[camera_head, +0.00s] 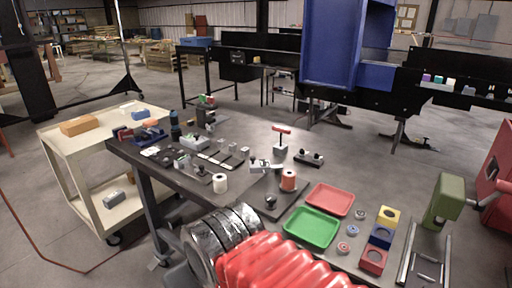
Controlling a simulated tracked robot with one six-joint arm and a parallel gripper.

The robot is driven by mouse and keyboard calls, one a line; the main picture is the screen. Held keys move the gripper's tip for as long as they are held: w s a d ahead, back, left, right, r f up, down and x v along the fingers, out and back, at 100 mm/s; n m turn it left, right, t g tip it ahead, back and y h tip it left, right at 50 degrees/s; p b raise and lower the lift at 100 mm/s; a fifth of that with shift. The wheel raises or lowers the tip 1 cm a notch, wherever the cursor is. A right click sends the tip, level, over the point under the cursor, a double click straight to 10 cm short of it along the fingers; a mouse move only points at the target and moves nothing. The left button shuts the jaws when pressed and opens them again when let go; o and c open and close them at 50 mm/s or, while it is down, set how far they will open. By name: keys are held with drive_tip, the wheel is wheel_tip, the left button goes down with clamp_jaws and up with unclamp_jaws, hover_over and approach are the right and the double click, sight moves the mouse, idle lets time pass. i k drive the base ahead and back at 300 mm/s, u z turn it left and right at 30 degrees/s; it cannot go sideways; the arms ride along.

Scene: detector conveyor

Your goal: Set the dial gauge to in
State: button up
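I cannot pick out the dial gauge with certainty at this size. An olive-green C-shaped fixture (445,200) stands at the table's right end, with no readable dial face. Small round pieces (352,230) lie on the table near its right part; I cannot tell what they are. My gripper is not in view. A red ribbed sleeve with a silver band, which looks like part of my arm, fills the bottom centre and hides the table's front edge there.
The dark table (270,205) holds a green tray (312,228), a red tray (330,199), yellow, blue and red blocks with round openings (373,261), an orange roll (288,180), a white roll (220,183) and small fixtures. A cream cart (75,150) stands left; a black conveyor with a blue housing (335,40) runs behind.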

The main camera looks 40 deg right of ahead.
sight(263, 165)
drive_tip(key=z, duration=0.4)
drive_tip(key=i, duration=1.5)
drive_tip(key=z, duration=0.4)
